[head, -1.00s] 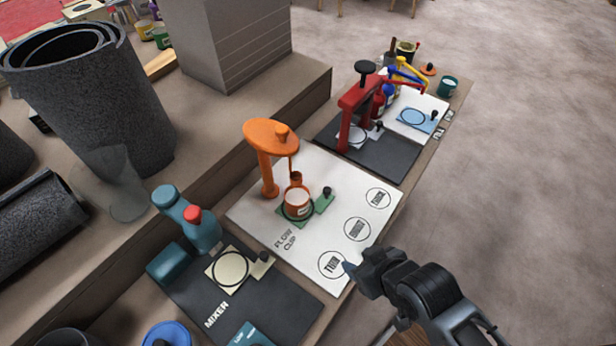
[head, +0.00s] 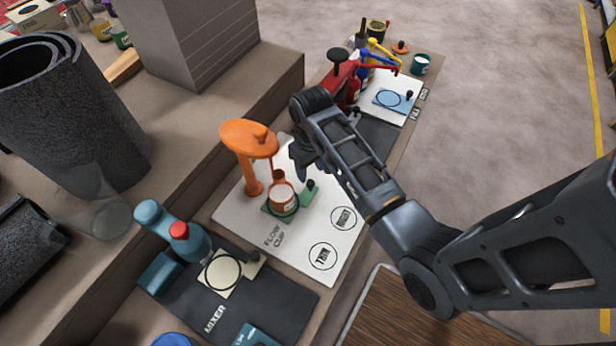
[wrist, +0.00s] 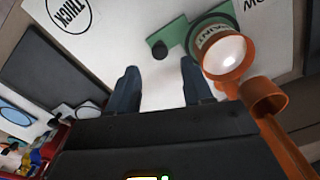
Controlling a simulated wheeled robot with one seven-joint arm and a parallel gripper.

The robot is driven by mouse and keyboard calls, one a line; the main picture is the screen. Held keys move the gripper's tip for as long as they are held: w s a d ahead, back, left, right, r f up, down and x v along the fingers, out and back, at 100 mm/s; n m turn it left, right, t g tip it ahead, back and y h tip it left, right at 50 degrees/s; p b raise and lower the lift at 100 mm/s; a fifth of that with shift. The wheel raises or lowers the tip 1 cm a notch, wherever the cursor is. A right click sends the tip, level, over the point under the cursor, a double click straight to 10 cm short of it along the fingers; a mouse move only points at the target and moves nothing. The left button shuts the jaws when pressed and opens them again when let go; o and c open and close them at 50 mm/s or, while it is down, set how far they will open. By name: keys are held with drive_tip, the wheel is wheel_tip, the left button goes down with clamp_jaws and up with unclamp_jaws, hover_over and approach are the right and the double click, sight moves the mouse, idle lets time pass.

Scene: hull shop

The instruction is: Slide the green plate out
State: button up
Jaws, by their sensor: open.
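The green plate (head: 306,199) lies on the white flow cup board, with a small dark knob (head: 311,185) on its right end. An orange cup (head: 284,198) stands on the plate's ringed part, beneath the orange flow cup stand (head: 250,140). My gripper (wrist: 159,68) is open and empty. In the wrist view the green plate (wrist: 178,36) and its knob (wrist: 160,50) lie just beyond the gap between the fingertips, and nothing is between the fingers. In the head view my gripper hangs just behind the knob, its fingertips partly hidden by my arm.
The white board (head: 290,242) has printed circles at its right side; the one marked thick (wrist: 68,10) shows in the wrist view. A mixer (head: 190,240) on a dark mat is at the front left. A red press (head: 340,80) and a blue plate (head: 390,98) are behind.

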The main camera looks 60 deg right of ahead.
sight(311, 183)
wheel_tip(311, 183, down, 6)
drive_tip(key=shift+r, duration=0.15)
drive_tip(key=shift+c, duration=0.2)
clamp_jaws()
idle(0.4)
